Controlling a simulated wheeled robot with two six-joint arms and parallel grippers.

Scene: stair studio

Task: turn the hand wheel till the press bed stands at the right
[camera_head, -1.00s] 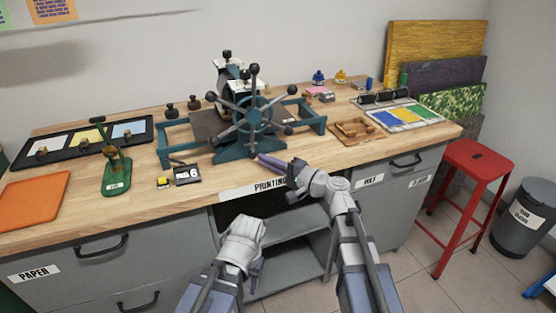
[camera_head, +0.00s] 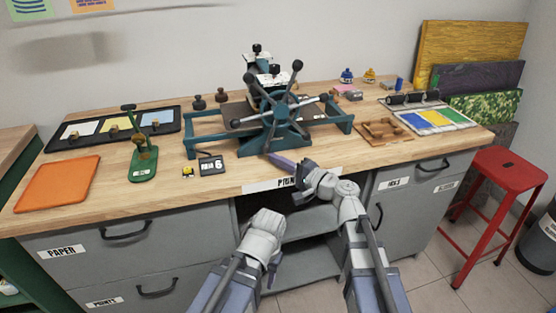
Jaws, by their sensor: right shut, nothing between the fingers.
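The teal hand wheel (camera_head: 281,111), with black-knobbed spokes, stands upright at the front of the press. The press bed (camera_head: 238,113) is a dark flat plate between the teal rails. It shows left of the wheel, and the wheel and the roller housing hide much of its middle and right. My right gripper (camera_head: 274,158) is shut and empty, with its tips just below the wheel at the bench's front edge.
An orange board (camera_head: 58,184) lies farther left. Wooden blocks (camera_head: 380,130) and an ink tray (camera_head: 468,116) are at the right. A red stool (camera_head: 505,170) stands beside the bench.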

